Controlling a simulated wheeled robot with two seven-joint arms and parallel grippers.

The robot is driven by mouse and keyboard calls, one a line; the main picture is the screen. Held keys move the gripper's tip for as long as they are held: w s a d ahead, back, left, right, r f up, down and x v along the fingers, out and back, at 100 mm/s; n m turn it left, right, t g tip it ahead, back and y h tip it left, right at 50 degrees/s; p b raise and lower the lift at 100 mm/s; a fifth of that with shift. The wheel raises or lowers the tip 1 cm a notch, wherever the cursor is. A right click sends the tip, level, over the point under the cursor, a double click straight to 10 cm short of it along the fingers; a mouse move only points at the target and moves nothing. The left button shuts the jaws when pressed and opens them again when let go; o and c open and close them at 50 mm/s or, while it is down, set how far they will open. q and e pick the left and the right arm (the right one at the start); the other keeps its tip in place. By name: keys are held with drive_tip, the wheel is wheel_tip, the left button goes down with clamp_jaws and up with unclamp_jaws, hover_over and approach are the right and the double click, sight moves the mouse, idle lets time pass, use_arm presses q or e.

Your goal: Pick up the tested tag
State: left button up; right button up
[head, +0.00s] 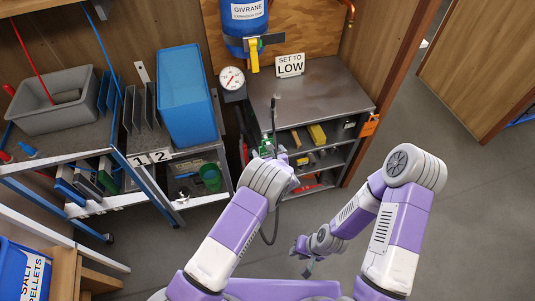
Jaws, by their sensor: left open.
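An orange tag (369,124) hangs at the right front corner of the grey metal bench; its print is too small to read, so I cannot tell for sure that it is the tested tag. My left gripper (274,148) is open in front of the bench, left of the orange tag and well apart from it. It is small and partly hidden by its own wrist. My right gripper (306,266) is low over the floor, below the tag and apart from it; its fingers are too small to read.
A blue tank (245,20) and gauge (232,79) stand behind. A cart with a blue bin (185,95) is at left. Floor (440,170) at right is clear.

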use_arm(q)
drive_tip(key=shift+w+a+f, duration=0.1)
drive_tip(key=shift+w, duration=0.2)
drive_tip(key=c, duration=1)
drive_tip(key=shift+o, duration=0.2)
